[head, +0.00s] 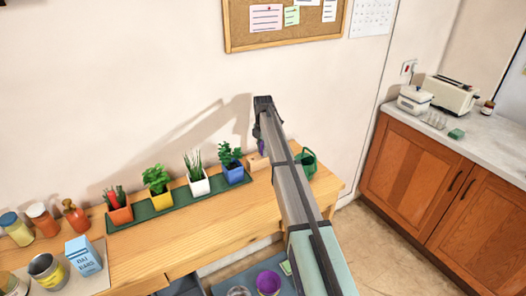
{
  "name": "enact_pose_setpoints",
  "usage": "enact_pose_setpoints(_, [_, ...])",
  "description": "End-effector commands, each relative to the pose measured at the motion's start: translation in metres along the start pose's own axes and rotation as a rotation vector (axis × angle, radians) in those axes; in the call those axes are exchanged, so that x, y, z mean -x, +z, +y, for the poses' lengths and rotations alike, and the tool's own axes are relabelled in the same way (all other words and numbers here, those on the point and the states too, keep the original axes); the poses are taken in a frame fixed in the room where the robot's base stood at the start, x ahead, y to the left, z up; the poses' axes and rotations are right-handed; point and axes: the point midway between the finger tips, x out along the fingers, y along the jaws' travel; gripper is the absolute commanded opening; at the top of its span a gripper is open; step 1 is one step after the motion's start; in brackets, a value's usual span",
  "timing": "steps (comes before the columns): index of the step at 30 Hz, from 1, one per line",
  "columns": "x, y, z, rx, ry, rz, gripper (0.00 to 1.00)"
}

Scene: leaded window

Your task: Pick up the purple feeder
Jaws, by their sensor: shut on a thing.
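My arm reaches out over the wooden worktop, and my gripper (259,134) hangs at its far end, mostly hidden behind the arm. A small purple part (261,147) shows just below the gripper, beside the arm. It appears to be the purple feeder, held in the shut jaws above the worktop; most of it is hidden. A separate round purple container (268,282) stands low at the bottom of the view, apart from my gripper.
Several potted plants stand on a green tray (155,221) left of the arm. Jars and a blue box (83,256) are at the left. The worktop's front strip is clear.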

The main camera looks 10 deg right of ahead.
Motion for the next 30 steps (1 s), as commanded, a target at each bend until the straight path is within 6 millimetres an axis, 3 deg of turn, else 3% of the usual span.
enact_pose_setpoints(11, [0.045, 0.001, 0.001, 0.0, 0.003, -0.002, 0.06])
enact_pose_setpoints(24, [0.146, 0.001, 0.002, 0.0, 0.003, -0.001, 0.06])
enact_pose_setpoints(30, [0.179, 0.001, 0.002, 0.0, 0.002, -0.001, 0.06])
